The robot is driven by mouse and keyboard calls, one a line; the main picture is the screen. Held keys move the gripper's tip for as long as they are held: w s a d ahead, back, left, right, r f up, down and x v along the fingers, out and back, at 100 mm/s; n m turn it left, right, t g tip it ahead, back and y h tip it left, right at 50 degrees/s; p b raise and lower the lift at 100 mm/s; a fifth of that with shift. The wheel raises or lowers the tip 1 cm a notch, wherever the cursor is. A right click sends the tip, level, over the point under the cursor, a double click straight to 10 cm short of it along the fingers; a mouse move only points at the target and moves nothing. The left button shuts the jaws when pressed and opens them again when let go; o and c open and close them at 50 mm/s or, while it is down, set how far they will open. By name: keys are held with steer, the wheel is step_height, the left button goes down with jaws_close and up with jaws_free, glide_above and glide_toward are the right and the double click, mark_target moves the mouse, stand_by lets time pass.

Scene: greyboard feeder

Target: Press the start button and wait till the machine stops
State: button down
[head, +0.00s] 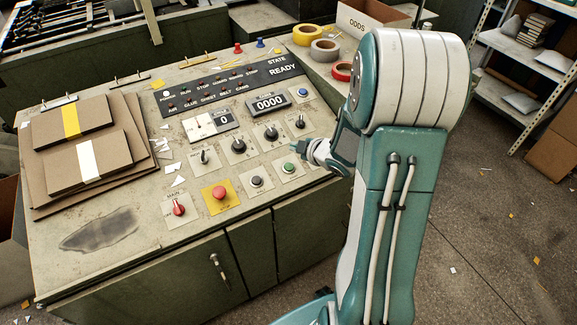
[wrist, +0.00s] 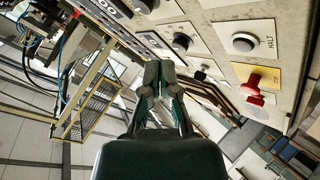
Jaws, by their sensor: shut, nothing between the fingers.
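The control panel (head: 140,225) has a green button (head: 288,167) on a pale plate, likely the start button, at its front right. A black button (head: 256,181) sits to its left; in the wrist view the black button (wrist: 243,42) is labelled HALT. A red mushroom button (head: 219,192) on a yellow plate is further left, also in the wrist view (wrist: 258,80). My gripper (head: 296,146) is shut and empty, just beyond the green button in the head view; contact cannot be told. Its fingers (wrist: 161,82) show together in the wrist view. The state display (head: 282,70) reads READY.
Several black knobs (head: 238,146) stand near my gripper. The counter (head: 268,103) reads 0000. A red main switch (head: 178,207) is at the front. Greyboard stacks (head: 60,160) lie at left, tape rolls (head: 324,50) at the back. A shelf (head: 525,60) stands at right.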

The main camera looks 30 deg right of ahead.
mark_target(287, 162)
steer(key=shift+w+f, duration=0.35)
steer(key=shift+f, duration=1)
steer(key=shift+w+f, duration=0.3)
steer(key=shift+f, duration=1.05)
steer(key=shift+w+f, duration=0.35)
steer(key=shift+f, duration=1)
steer(key=shift+f, duration=0.1)
steer(key=shift+f, duration=0.2)
steer(key=shift+w+f, duration=0.2)
steer(key=shift+f, duration=0.25)
steer(key=shift+r, duration=0.1)
steer(key=shift+s+r, duration=0.25)
steer(key=shift+r, duration=0.5)
steer(key=shift+r, duration=0.1)
steer(key=shift+s+r, duration=0.2)
steer(key=shift+r, duration=0.6)
steer(key=shift+s+r, duration=0.25)
steer(key=shift+r, duration=0.5)
steer(key=shift+s+r, duration=0.2)
steer(key=shift+r, duration=0.6)
